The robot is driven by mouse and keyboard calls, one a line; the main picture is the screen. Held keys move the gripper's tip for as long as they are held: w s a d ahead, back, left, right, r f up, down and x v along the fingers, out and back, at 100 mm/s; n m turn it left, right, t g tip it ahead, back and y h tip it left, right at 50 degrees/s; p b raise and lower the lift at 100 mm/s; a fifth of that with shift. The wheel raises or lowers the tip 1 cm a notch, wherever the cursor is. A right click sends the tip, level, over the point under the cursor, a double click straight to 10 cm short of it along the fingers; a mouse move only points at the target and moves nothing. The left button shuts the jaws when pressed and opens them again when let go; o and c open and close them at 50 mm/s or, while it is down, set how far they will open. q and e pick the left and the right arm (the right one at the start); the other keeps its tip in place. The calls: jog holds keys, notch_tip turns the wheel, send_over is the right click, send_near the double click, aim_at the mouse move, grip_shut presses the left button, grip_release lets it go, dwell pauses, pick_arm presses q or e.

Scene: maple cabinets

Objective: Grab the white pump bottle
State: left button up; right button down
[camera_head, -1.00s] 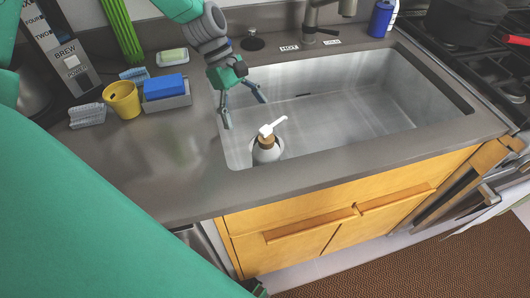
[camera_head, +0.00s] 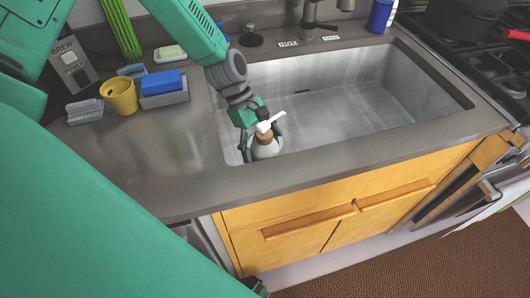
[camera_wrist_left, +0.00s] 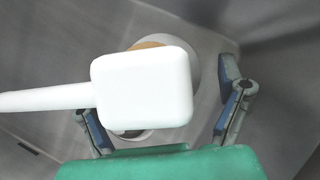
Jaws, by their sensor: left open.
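The white pump bottle (camera_head: 267,149) stands in the sink at its near left corner, with a tan collar and a white pump head. In the left wrist view its pump head (camera_wrist_left: 145,88) fills the middle, and the spout points left. My left gripper (camera_head: 262,147) is open, with its fingers on either side of the bottle. The fingers also show in the left wrist view (camera_wrist_left: 165,112), spread apart with the bottle between them. I cannot tell whether a finger touches the bottle.
The steel sink (camera_head: 350,100) is otherwise empty, and its front rim is close to the bottle. A yellow cup (camera_head: 120,97) and a grey holder with a blue sponge (camera_head: 163,84) stand on the left counter. The stove (camera_head: 490,70) is at the right.

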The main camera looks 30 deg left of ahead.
pick_arm(q)
jog(key=c, duration=1.8)
